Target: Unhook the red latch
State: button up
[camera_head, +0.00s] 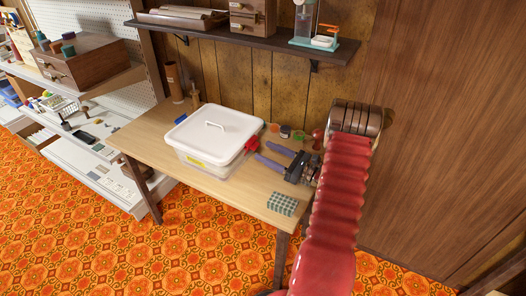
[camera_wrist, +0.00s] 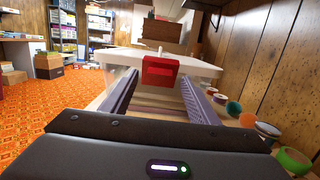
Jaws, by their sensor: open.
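The red latch (camera_head: 251,144) sits on the right side of a clear bin (camera_head: 208,162) with a white lid (camera_head: 215,124). In the wrist view the latch (camera_wrist: 160,72) is straight ahead, at the lid's edge (camera_wrist: 205,66). My gripper (camera_head: 264,153) is open, with its two purple fingers pointing toward the latch. Whether the tips reach past the latch is unclear.
The bin stands on a wooden table (camera_head: 151,129). Several small round pots and spools (camera_wrist: 232,108) lie along the wall side, close to my right finger. A green checked block (camera_head: 282,204) lies near the table's front edge. A shelf (camera_head: 240,36) hangs above.

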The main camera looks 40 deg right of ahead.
jog(key=v, duration=1.1)
jog(key=shift+c, duration=0.5)
